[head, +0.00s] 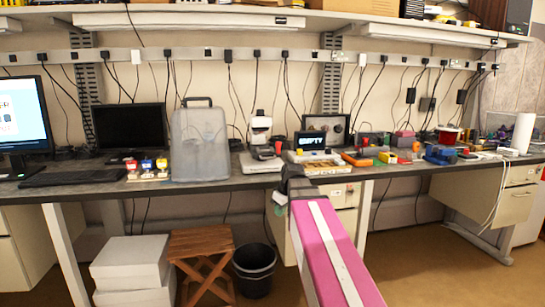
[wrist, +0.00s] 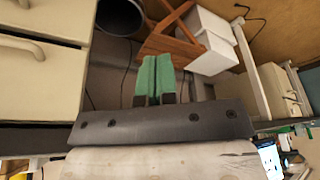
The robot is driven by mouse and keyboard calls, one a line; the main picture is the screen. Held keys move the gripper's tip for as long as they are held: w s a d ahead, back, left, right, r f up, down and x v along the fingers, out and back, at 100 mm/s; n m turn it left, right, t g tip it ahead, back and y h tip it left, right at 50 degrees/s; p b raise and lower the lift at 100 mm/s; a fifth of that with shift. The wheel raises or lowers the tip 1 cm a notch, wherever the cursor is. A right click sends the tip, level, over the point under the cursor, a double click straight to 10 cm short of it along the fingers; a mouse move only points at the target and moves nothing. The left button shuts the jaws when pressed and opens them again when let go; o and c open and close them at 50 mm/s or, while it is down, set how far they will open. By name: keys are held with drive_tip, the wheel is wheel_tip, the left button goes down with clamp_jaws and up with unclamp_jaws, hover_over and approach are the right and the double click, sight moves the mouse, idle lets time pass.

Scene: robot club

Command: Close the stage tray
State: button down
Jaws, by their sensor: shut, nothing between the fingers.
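A device with a dark display reading "EMPTY" (head: 312,142) stands on the workbench right of centre. A pale flat part (head: 300,157) projects at its front and may be the stage tray; I cannot tell how far out it is. A white microscope-like instrument (head: 260,132) stands just left of it. My gripper (head: 279,198) is in front of the bench edge, below the device, and my pink arm hides part of that area. In the wrist view my gripper (wrist: 155,80) has its green fingers together with nothing between them; no tray is recognisable there.
Left on the bench are a clear grey case (head: 199,145), small coloured containers (head: 147,168) and monitors. Several coloured items lie at right. Below are white boxes (head: 130,262), a wooden stool (head: 201,243), a black bin (head: 254,270) and drawers (wrist: 40,65).

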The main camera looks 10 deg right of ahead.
sight(272, 155)
wheel_tip(272, 155, up, 29)
drive_tip(key=d+n+t+y, duration=0.2)
drive_tip(key=n, duration=0.7)
drive_tip(key=shift+w+a+f, duration=0.55)
drive_tip(key=shift+w+f, duration=0.9)
drive_tip(key=shift+f, duration=0.1)
drive_tip(key=shift+w+a+f, duration=0.5)
drive_tip(key=shift+w+f, duration=0.95)
drive_tip(key=shift+f, duration=0.1)
drive_tip(key=shift+w+a+f, duration=0.55)
drive_tip(key=shift+w+f, duration=0.9)
drive_tip(key=shift+f, duration=0.1)
drive_tip(key=w, duration=1.1)
drive_tip(key=shift+w, duration=0.2)
drive_tip(key=shift+t, duration=0.3)
